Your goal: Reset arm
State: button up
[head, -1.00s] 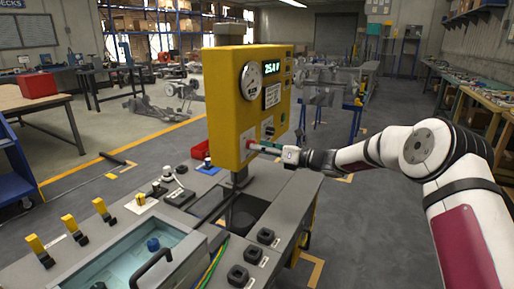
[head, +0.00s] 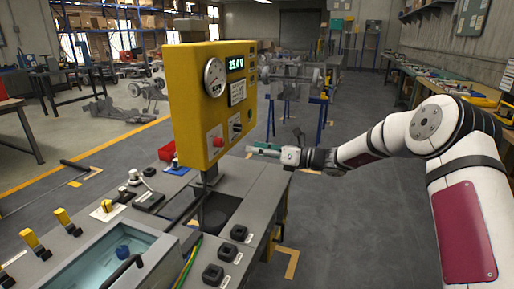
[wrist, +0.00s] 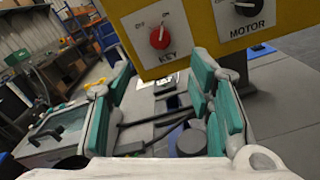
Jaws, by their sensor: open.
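My gripper (head: 263,149) is to the right of the yellow control box, apart from it, with my white arm reaching in from the right. In the wrist view my gripper (wrist: 160,90) shows its green-padded fingers spread wide with nothing between them. The yellow control box (head: 186,92) stands upright on a post, with a round gauge and a display reading about 25.4. In the wrist view, its red key knob (wrist: 159,38) and black motor knob (wrist: 245,6) are beyond the fingers, not touched.
The grey workbench (head: 176,212) below holds yellow-tipped levers (head: 66,222), several black switches (head: 213,274) and a glass-topped basin (head: 110,254). Grey floor (head: 365,215) is open to the right.

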jog(key=s+r+n+g+h, duration=0.35)
jog(key=s+n, duration=0.45)
jog(key=s, duration=0.5)
jog(key=s+r+n+g+h, duration=0.35)
jog(key=s+n, duration=0.35)
jog(key=s, duration=0.7)
jog(key=s+d+f+n+t+h, duration=0.1)
jog(key=s+d+n+h, duration=0.25)
jog(key=s+d, duration=0.5)
jog(key=s+d+f+n+h, duration=0.1)
jog(key=s+d+n+h, duration=0.3)
jog(key=s, duration=0.7)
jog(key=s+d+f+n+t+h, duration=0.15)
jog(key=s+d+n, duration=0.25)
jog(key=s+d, duration=0.45)
notch_tip(320, 180, up, 18)
jog(key=s+t+h+p, duration=0.1)
jog(key=t+p, duration=0.1)
jog(key=p, duration=1.3)
jog(key=shift+a+p, duration=0.3)
jog(key=shift+a, duration=0.05)
jog(key=shift+f+t, duration=0.1)
jog(key=shift+t, duration=0.15)
